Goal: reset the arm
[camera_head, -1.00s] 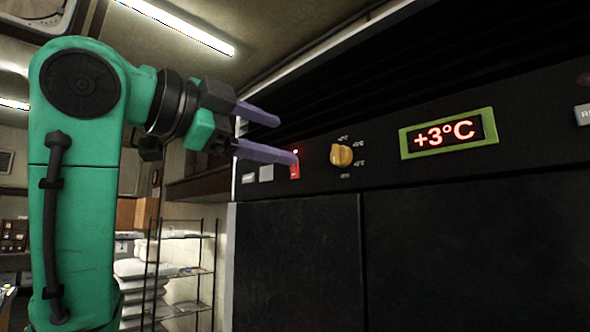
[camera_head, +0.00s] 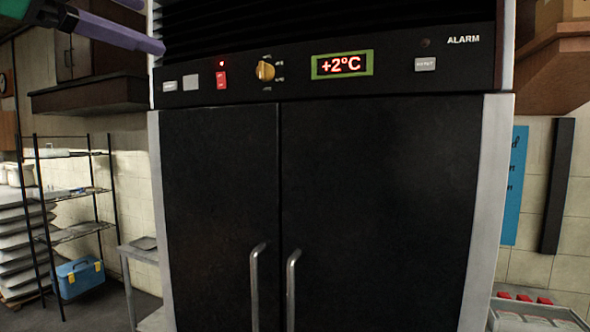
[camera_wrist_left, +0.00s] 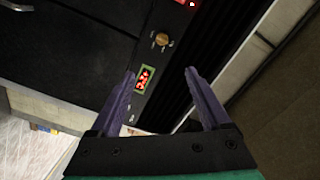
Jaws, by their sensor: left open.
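My left gripper (camera_head: 148,26) is at the top left of the head view, partly cut off by the frame edge. Its two purple fingers are apart and empty, as the left wrist view (camera_wrist_left: 160,72) also shows. They point towards the oven-like cabinet's control panel (camera_head: 130,84) without visible contact. The panel carries a red switch (camera_head: 221,80), a yellow knob (camera_head: 265,71) and a green-framed display (camera_head: 342,64) reading +2°C. In the left wrist view the display (camera_wrist_left: 146,79) and knob (camera_wrist_left: 162,39) appear beyond the fingers. My right gripper is in neither view.
The dark cabinet's two doors (camera_head: 380,200) are shut, with two upright handles (camera_head: 291,285). A wire rack (camera_head: 85,190) and a blue toolbox (camera_head: 80,277) are at the left. A tray with red items (camera_head: 540,312) is at the lower right.

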